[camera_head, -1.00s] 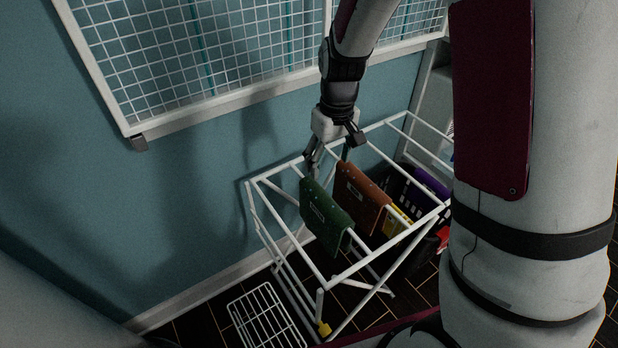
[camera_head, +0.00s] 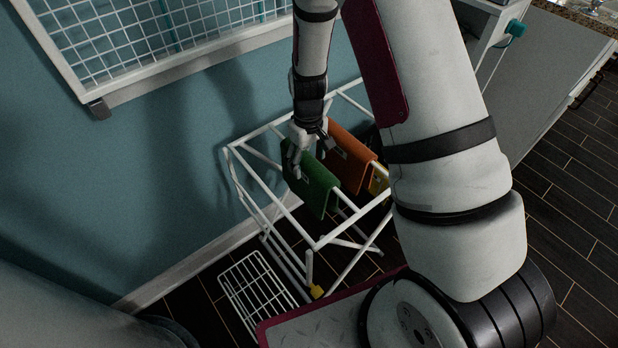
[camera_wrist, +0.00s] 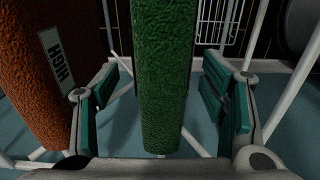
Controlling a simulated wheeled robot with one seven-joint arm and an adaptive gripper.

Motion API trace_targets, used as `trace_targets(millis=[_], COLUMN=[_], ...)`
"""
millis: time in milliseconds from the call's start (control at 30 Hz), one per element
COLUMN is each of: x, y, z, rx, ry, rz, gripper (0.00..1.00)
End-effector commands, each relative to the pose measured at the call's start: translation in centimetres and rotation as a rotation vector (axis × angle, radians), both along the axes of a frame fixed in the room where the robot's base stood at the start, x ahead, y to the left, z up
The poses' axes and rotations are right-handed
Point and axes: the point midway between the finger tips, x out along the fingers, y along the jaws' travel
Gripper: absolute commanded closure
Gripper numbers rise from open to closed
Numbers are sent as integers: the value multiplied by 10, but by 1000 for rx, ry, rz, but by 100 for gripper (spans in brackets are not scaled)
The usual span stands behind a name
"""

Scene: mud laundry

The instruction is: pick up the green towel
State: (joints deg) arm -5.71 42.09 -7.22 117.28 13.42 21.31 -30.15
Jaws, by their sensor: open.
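The green towel (camera_head: 311,183) hangs folded over a bar of the white drying rack (camera_head: 273,196), next to an orange-brown towel. My gripper (camera_head: 306,158) is at the towel's upper edge in the head view, and its fingertips are partly hidden there. In the wrist view the green towel (camera_wrist: 163,75) runs down between my two open fingers (camera_wrist: 170,95), one on each side. Gaps show between the towel and both fingers, so it is not clamped.
The orange-brown towel (camera_head: 350,158) hangs close beside the green one; it also shows left of my left finger in the wrist view (camera_wrist: 50,80). A yellow item (camera_head: 378,180) hangs behind it. A wire wall grid (camera_head: 120,40) is above. Dark floor lies around the rack.

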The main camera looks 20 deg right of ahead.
Motion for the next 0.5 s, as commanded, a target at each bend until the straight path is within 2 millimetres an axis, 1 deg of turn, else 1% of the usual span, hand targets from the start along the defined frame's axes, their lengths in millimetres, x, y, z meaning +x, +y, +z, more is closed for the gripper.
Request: trace_targets(millis=[167, 300, 400, 500], x=[-4, -7, -6, -6], y=[0, 0, 0, 0], z=[-16, -37, -49, -52], rx=[-1, -1, 0, 0], ry=[5, 5, 4, 1], rz=[1, -1, 0, 0], gripper=[34, 34, 34, 34])
